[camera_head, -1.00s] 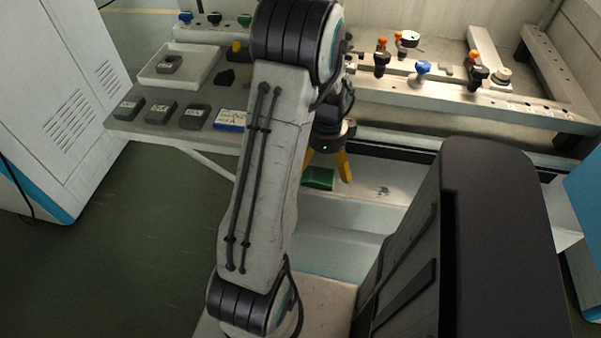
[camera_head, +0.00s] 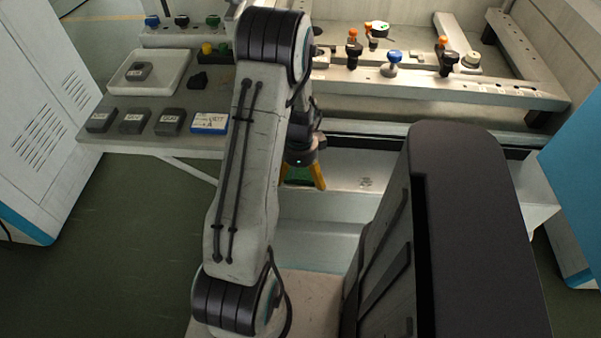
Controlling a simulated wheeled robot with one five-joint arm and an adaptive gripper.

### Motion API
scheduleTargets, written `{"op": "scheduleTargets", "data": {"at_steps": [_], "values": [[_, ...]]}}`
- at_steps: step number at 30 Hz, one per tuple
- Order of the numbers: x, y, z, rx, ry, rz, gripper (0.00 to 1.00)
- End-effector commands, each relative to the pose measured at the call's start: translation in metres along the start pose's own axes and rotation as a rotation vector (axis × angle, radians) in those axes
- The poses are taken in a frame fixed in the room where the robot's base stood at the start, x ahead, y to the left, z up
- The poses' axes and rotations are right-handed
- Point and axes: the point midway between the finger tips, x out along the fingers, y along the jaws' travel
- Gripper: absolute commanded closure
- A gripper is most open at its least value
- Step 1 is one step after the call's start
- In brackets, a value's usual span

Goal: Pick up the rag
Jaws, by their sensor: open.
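My gripper (camera_head: 304,178) is over the light ledge at the front of the machine, its yellow fingers spread and pointing down. A small green thing (camera_head: 298,174) shows between and behind the fingers, mostly hidden by them. I cannot tell whether it is the rag, or whether the fingers touch it. A small dark crumpled-looking thing (camera_head: 198,80) lies on the grey table (camera_head: 150,143) at left, away from my gripper. It is too small to identify.
The table also holds a white tray (camera_head: 125,78), several dark labelled blocks (camera_head: 133,122) and a blue-edged labelled block (camera_head: 208,122). Orange and blue knobs (camera_head: 394,62) stand on the machine's rails behind my gripper. A grey cabinet (camera_head: 45,115) stands at left.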

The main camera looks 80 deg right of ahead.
Motion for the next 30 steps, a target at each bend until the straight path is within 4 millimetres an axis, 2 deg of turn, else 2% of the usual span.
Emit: {"op": "scheduleTargets", "data": {"at_steps": [8,23,30], "values": [[0.0013,0.0001,-0.0001,0.0,0.0,0.0,0.01],[0.001,0.0001,-0.0001,0.0,0.0,0.0,0.46],[0.0005,-0.0001,-0.0001,0.0,0.0,0.0,0.48]]}}
